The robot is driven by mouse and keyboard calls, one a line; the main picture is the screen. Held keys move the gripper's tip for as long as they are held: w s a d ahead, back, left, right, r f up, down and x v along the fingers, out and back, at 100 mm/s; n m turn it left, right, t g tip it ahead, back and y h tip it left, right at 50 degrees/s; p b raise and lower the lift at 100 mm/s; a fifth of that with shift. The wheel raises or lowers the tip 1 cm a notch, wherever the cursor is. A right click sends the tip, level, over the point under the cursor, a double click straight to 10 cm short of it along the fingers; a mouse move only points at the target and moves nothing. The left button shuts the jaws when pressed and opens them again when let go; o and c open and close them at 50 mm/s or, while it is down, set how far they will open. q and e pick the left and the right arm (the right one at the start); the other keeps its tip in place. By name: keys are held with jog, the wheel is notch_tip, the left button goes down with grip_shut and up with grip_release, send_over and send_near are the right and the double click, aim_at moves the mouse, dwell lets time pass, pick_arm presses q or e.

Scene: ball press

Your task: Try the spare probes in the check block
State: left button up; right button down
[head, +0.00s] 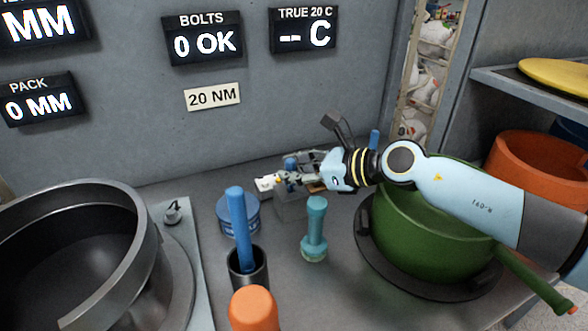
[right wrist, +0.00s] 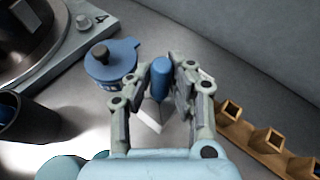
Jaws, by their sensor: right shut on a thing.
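My right gripper (head: 288,180) is shut on a blue probe (right wrist: 160,78), which stands between its two fingers in the right wrist view. The probe's top also shows in the head view (head: 290,163). A grey block (head: 292,207), which looks like the check block, is directly below the gripper. Its pale edge shows under the fingers in the wrist view (right wrist: 150,122). The fingers hide the probe's lower end, so I cannot tell whether it is in the block. Another blue probe (head: 374,139) stands behind my right arm. My left gripper is not in view.
A wooden rack (right wrist: 260,140) with square holes lies right of the gripper in the wrist view. A blue lidded tin (head: 237,215), a dark cup (head: 248,270), a teal dumbbell-shaped piece (head: 315,230) and an orange-topped piece (head: 253,308) stand nearby. A green pot (head: 420,235) is under my arm.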

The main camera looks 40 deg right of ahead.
jog(key=shift+f, duration=0.15)
jog(key=shift+f+b, duration=0.5)
jog(key=shift+b, duration=0.05)
jog(key=c, duration=1.1)
grip_release()
jog(key=shift+c, duration=0.2)
jog(key=v, duration=1.2)
